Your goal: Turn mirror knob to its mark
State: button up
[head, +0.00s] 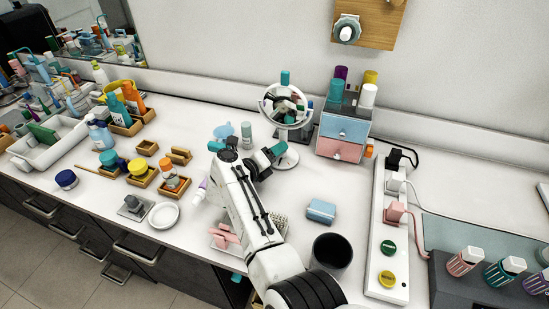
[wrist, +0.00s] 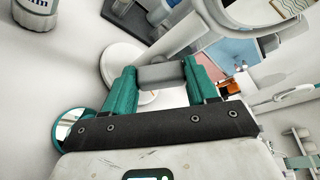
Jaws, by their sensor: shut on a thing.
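The round mirror (head: 287,104) with a white frame stands at the back middle of the vanity. Part of its white rim also shows at the top of the wrist view (wrist: 202,27). My gripper (head: 275,150) is in front of and below the mirror, over its round white base (head: 289,159). In the wrist view its teal fingers (wrist: 163,78) are shut on a grey cylindrical knob (wrist: 163,76), one finger at each end. The knob is hidden in the head view. I cannot make out a mark on it.
A small chest with blue and pink drawers (head: 342,131) stands close right of the mirror. A blue box (head: 321,211), a dark cup (head: 331,256) and a power strip (head: 388,240) lie right of my arm.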

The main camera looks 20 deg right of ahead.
jog(key=shift+n+b, duration=0.4)
jog(key=shift+n, duration=0.1)
jog(key=o, duration=1.1)
jog(key=shift+c, duration=0.2)
jog(key=shift+f, duration=0.1)
jog(key=shift+p, duration=0.3)
